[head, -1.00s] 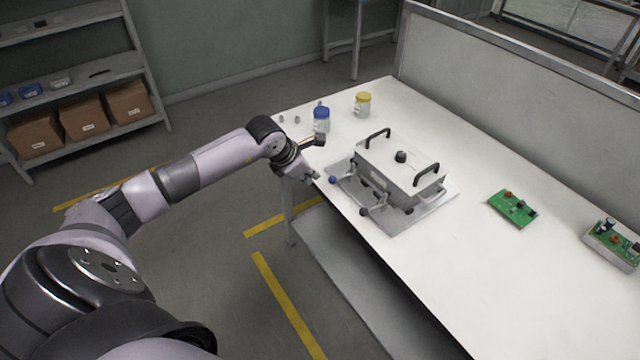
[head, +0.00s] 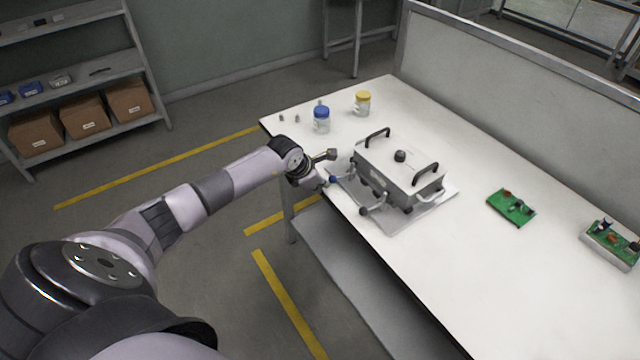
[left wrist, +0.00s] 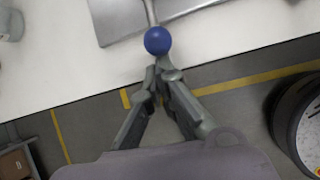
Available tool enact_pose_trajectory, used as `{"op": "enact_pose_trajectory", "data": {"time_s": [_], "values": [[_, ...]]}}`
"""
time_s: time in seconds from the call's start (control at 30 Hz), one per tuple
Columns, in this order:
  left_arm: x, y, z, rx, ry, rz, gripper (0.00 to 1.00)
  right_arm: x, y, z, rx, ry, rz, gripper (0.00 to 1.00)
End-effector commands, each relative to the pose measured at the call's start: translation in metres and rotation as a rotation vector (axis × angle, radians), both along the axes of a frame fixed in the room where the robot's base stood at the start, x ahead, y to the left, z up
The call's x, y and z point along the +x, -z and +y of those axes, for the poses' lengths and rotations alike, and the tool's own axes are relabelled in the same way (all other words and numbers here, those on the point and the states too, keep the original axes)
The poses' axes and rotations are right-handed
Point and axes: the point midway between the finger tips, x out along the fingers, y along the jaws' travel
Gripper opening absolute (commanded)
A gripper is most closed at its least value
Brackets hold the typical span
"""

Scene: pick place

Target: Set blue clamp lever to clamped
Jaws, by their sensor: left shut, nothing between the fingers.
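The blue clamp lever shows its round blue knob (left wrist: 157,40) in the left wrist view, on a thin metal rod that runs up to the fixture's base plate (left wrist: 120,22). In the head view the knob (head: 334,179) is small, at the left front of the grey box fixture (head: 385,160). My left gripper (left wrist: 162,70) is shut and empty, its fingertips right at the near side of the knob; I cannot tell whether they touch. In the head view the left gripper (head: 325,184) is by the table's front edge. My right gripper is not in view.
The fixture has two black handles and a second front lever with a grey knob (head: 363,211). A blue-lidded jar (head: 321,120) and a yellow-lidded jar (head: 362,103) stand behind left. Green circuit boards (head: 511,207) lie to the right. A grey partition (head: 520,95) borders the table's back.

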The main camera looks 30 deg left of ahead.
Motion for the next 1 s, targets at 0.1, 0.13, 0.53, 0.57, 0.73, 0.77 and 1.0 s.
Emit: {"op": "enact_pose_trajectory", "data": {"time_s": [0.1, 0.13, 0.53, 0.57, 0.73, 0.77, 1.0], "values": [[0.001, -0.002, 0.000, 0.004, 0.001, 0.008, 0.00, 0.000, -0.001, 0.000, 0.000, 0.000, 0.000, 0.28], [0.001, -0.003, 0.000, 0.007, 0.000, 0.014, 0.00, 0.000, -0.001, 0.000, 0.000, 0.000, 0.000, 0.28], [0.001, -0.010, 0.000, 0.032, 0.000, 0.077, 0.00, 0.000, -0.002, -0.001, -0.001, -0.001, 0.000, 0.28], [0.001, -0.010, 0.000, 0.035, 0.000, 0.083, 0.00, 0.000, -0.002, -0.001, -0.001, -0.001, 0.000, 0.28], [0.002, -0.015, -0.001, 0.049, 0.000, 0.115, 0.00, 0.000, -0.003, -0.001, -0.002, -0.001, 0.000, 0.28], [0.003, -0.016, -0.001, 0.052, -0.001, 0.124, 0.00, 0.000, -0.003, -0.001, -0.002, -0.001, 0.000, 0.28], [0.007, -0.030, -0.002, 0.105, 0.000, 0.248, 0.00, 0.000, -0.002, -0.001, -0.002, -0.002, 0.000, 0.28]]}}
